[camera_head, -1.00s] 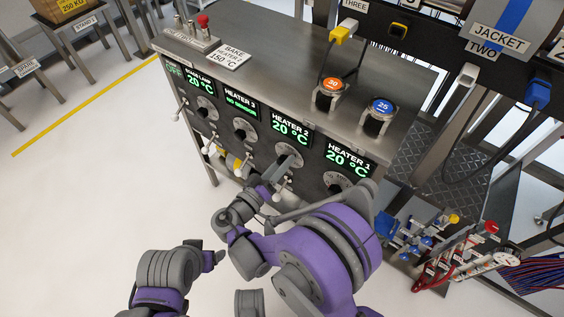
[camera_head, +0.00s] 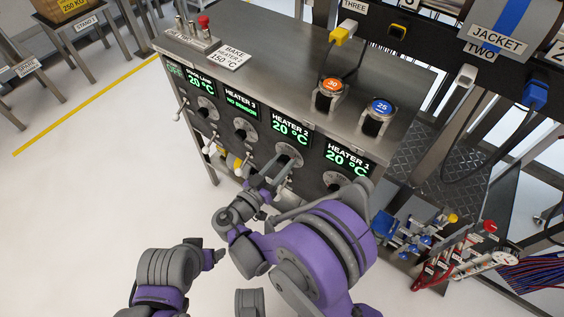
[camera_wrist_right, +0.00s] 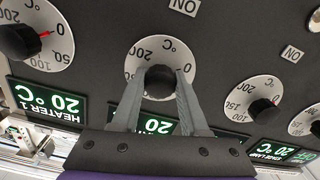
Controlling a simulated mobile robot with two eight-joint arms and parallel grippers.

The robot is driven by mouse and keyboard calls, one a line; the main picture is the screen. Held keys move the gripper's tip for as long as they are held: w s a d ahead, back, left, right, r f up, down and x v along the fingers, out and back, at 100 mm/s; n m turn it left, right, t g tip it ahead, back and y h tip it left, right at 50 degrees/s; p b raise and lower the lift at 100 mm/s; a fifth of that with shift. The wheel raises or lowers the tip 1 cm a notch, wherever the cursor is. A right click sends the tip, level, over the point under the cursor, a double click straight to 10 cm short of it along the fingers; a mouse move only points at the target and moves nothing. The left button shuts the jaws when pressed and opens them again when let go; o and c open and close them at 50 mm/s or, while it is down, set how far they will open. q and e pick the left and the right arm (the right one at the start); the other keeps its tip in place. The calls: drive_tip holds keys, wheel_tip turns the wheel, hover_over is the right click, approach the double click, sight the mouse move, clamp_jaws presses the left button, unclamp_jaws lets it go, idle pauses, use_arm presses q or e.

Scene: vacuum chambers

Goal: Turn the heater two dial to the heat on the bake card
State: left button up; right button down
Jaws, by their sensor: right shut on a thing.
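The heater two dial (camera_head: 291,152) is on the sloping front panel, under the HEATER 2 display (camera_head: 291,129), which reads 20 °C. My right gripper (camera_head: 283,166) reaches it from below. In the right wrist view its fingers (camera_wrist_right: 159,90) are shut on the dial's black knob (camera_wrist_right: 160,80), one on each side. The picture is upside down there, and the white scale shows around the knob. The knob's pointer cannot be made out. The bake card (camera_head: 229,57) lies on the bench top and reads 150 °C.
The heater one dial (camera_head: 335,180) sits to the right, its red pointer at 0 in the right wrist view (camera_wrist_right: 34,38). The heater three dial (camera_head: 243,129) and another dial are to the left. Small levers stick out below the dials. Orange and blue round caps stand on the bench.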

drive_tip(key=shift+r, duration=0.1)
drive_tip(key=shift+c, duration=2.1)
unclamp_jaws()
use_arm(q)
drive_tip(key=shift+s, duration=0.1)
